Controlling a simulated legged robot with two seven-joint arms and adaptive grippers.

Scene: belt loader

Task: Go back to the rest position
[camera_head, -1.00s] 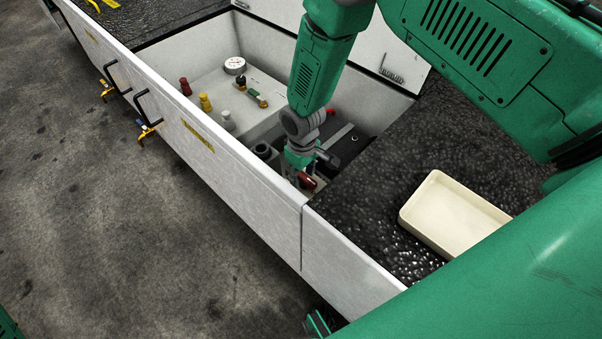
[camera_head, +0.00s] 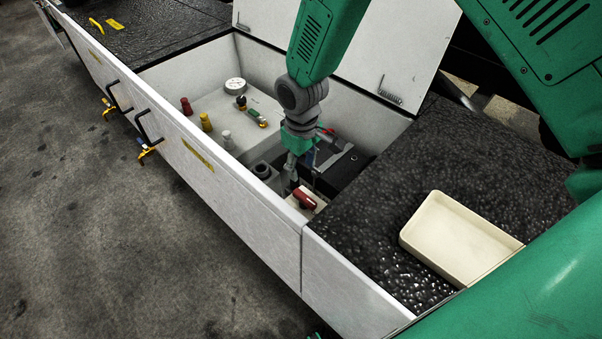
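My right gripper (camera_head: 301,178) hangs down inside the open compartment of the white loader (camera_head: 236,213). Its grey fingers look spread apart, with nothing seen held between them. Just below and to the right of the fingers is a red handle (camera_head: 305,198) on a pale block; a small gap seems to lie between them. My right arm comes down from the top right. My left gripper is not in view.
A raised white lid (camera_head: 345,50) stands behind the compartment. Red, yellow and white knobs (camera_head: 206,121) and a round gauge (camera_head: 235,86) sit inside it. A cream tray (camera_head: 455,238) rests on the black textured top at right. Concrete floor lies open at left.

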